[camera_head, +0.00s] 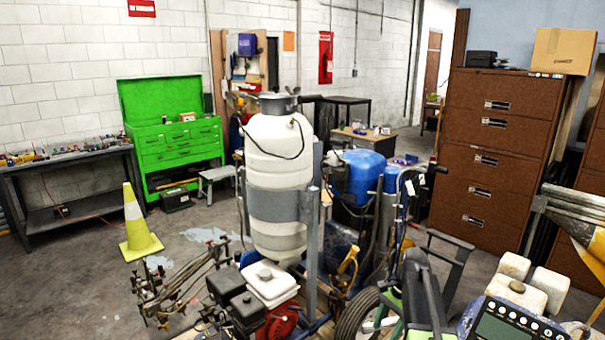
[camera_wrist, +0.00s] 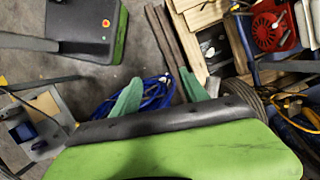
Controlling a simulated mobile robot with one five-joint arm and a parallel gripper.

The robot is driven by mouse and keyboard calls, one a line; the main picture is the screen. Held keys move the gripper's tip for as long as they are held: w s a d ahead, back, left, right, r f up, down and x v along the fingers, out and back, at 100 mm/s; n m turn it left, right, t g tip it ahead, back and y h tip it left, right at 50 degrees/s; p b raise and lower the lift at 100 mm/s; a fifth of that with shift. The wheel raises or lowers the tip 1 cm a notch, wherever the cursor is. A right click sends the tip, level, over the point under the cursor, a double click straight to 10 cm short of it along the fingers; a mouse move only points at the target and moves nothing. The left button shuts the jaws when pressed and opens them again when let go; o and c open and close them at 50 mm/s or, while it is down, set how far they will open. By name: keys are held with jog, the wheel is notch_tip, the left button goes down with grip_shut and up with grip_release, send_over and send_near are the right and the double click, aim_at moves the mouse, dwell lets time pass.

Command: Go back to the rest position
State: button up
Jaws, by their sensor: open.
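My gripper (camera_wrist: 158,92) shows in the wrist view as two green fingers, spread apart with nothing between them. It points down toward the grey floor, where a coiled blue hose or cable (camera_wrist: 155,95) lies. In the head view, green and black parts of my arm appear at the bottom, right of centre; the fingertips are hard to make out there. The line striper, with its tall white tank (camera_head: 275,150), stands in front of me. Its red engine (camera_wrist: 272,28) shows at the upper right of the wrist view.
A yellow cone (camera_head: 138,230) stands left of the machine. A workbench (camera_head: 75,160), a green tool chest (camera_head: 175,145) and a brown filing cabinet (camera_head: 495,150) stand along the walls. A striper wheel (camera_head: 357,318) is close to my arm. Open floor lies around the cone.

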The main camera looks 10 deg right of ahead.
jog(key=s+a+n+h, duration=0.1)
jog(key=s+a+n, duration=0.3)
jog(key=a+n, duration=0.2)
jog(key=s+a+n+t+h, duration=0.1)
jog(key=s+a+n, duration=0.4)
jog(key=a, duration=0.5)
jog(key=shift+a+f+n+h, duration=0.15)
jog(key=shift+f+n+h, duration=0.3)
jog(key=shift+n, duration=0.55)
